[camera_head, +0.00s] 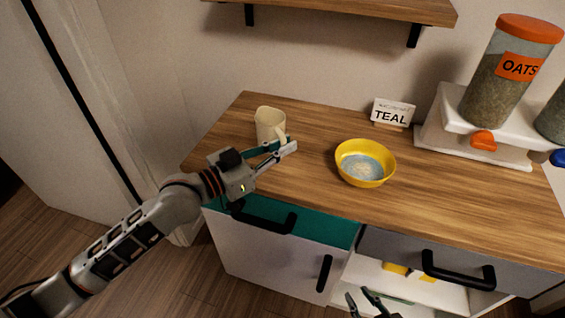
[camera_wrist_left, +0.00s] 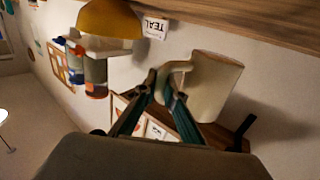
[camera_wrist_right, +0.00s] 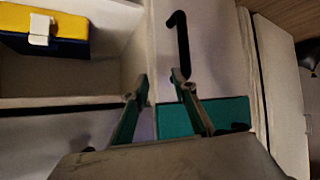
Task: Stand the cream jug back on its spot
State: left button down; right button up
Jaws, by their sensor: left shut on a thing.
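The cream jug (camera_head: 270,122) is near the left end of the wooden counter in the head view, looking upright. It also shows in the left wrist view (camera_wrist_left: 213,88). My left gripper (camera_head: 287,148) is shut on the jug's handle (camera_wrist_left: 175,72), with its fingers reaching in from the counter's front side. I cannot tell whether the jug's base touches the counter. My right gripper (camera_head: 362,298) is low in front of the cabinet, open and empty; its spread fingers show in the right wrist view (camera_wrist_right: 160,90).
A yellow bowl (camera_head: 360,165) with pale contents stands right of the jug on the counter (camera_head: 450,185). Behind it are a TEAL sign (camera_head: 392,112) and an oats dispenser (camera_head: 505,75). A shelf (camera_head: 350,8) hangs above.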

pick_arm(q)
notch_tip(320, 180, down, 4)
jog(key=shift+f+b, duration=0.25)
jog(key=shift+b, duration=0.5)
jog(key=shift+f, duration=0.2)
jog(key=c, duration=2.1)
grip_release()
jog(key=shift+c, duration=0.2)
